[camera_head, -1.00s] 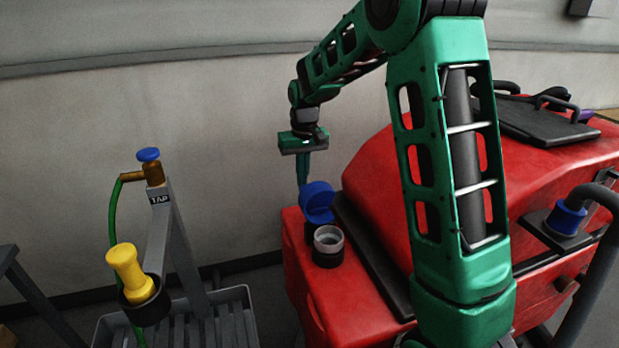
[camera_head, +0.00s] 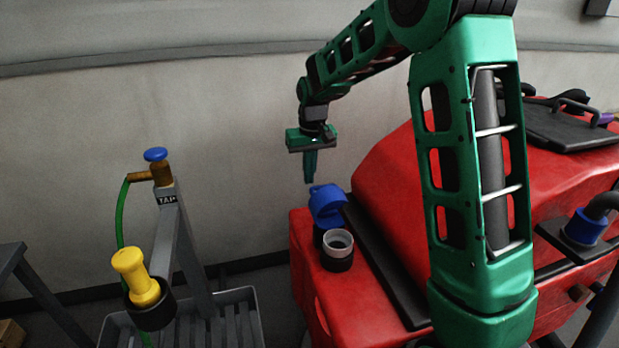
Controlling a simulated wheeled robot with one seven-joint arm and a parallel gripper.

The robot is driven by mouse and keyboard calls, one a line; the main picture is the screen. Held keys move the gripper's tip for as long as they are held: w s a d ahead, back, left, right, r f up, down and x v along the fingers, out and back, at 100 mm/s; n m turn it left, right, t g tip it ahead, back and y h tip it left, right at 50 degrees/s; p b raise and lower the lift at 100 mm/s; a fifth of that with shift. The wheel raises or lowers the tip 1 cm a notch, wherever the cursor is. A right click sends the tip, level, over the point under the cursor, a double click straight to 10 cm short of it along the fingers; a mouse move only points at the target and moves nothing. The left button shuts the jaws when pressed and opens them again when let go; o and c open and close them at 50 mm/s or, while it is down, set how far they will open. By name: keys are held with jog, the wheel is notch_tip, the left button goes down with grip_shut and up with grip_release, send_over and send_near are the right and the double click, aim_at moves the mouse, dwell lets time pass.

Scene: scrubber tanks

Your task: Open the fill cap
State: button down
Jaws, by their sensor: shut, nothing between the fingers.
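The fill cap (camera_head: 327,204) is blue and stands tilted up on the far side of the filler neck (camera_head: 338,244). The neck's pale round rim is uncovered, above a dark collar on the red machine (camera_head: 312,292). My gripper (camera_head: 310,181) points down just above the blue cap, with its fingers together and nothing held. A small gap seems to lie between the fingertips and the cap, but I cannot tell for sure.
A tap stand (camera_head: 168,205) with a blue knob and green hose is at the left. A yellow nozzle (camera_head: 137,278) sits in its dark holder. A grey slatted tray (camera_head: 257,318) lies below. Another blue fitting (camera_head: 584,228) with a dark hose is at the right.

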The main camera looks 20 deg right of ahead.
notch_tip(320, 180, up, 9)
jog(key=s, duration=0.1)
jog(key=s+d+r+m, duration=0.2)
jog(key=s+d, duration=0.5)
jog(key=s, duration=0.4)
jog(key=s+d+f+m, duration=0.1)
jog(key=s+f, duration=0.1)
jog(key=s, duration=0.8)
jog(key=s+d+f+m+g, duration=0.1)
jog(key=s+d+f, duration=0.1)
jog(key=s, duration=0.8)
jog(key=s+d+f+m, duration=0.1)
jog(key=s+d+f, duration=0.1)
jog(key=s, duration=0.8)
jog(key=shift+d+f+m, duration=0.2)
jog(key=shift+f+m, duration=0.2)
jog(key=shift+f, duration=0.25)
jog(key=shift+w, duration=0.1)
